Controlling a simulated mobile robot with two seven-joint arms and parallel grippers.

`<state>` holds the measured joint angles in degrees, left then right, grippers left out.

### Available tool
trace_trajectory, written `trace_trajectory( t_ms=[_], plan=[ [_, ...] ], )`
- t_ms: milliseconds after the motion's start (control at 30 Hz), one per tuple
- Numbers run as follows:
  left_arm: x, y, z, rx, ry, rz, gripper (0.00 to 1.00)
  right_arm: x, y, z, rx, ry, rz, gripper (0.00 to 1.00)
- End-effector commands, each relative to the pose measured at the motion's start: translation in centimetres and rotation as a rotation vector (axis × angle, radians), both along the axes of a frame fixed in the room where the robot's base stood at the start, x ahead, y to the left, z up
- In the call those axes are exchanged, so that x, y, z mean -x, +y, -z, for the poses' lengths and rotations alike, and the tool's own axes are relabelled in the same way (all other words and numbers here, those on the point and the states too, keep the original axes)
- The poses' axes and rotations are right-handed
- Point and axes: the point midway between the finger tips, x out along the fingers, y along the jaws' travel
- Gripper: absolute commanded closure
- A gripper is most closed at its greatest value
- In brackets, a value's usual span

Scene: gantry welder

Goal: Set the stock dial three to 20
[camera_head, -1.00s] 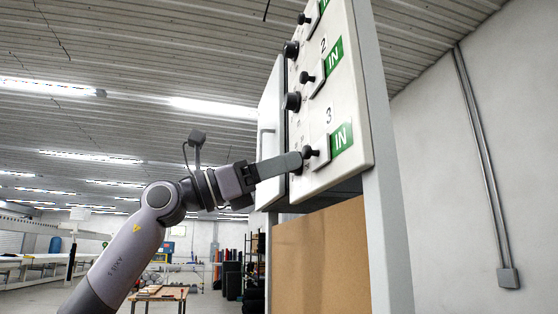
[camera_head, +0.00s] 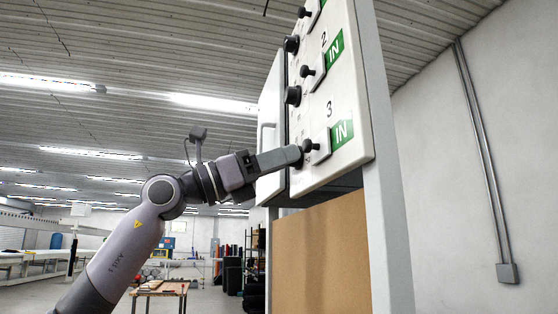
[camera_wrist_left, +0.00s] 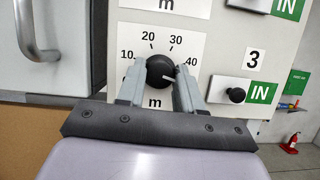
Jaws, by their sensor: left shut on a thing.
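Stock dial three (camera_wrist_left: 158,72) is a round black knob on a white scale plate in the left wrist view. Its white pointer mark points right and slightly down, below the 40. The numbers 10, 20, 30 and 40 show around it; the rest of the scale is hidden by the fingers. My left gripper (camera_wrist_left: 160,90) is shut on the dial, one finger on each side. In the head view my left gripper (camera_head: 297,154) reaches the panel's lower left and hides the dial. My right gripper is not in view.
The white panel (camera_head: 350,105) carries other dials, such as one above (camera_head: 293,95). A small black knob (camera_wrist_left: 236,95) beside a green IN label is close to the right. A cabinet door with a handle (camera_wrist_left: 35,35) is at the left.

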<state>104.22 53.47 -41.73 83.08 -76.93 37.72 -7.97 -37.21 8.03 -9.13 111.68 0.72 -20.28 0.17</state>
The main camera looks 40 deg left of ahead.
Motion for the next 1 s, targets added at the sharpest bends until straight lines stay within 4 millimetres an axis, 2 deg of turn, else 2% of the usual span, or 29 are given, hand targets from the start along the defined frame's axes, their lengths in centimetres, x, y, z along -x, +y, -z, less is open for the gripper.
trace_trajectory(
  t_ms=[1000],
  plan=[
    [0.4, -0.5, -0.1, 0.688, 0.589, 0.000, 0.95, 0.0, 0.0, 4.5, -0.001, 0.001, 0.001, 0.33]
  ],
)
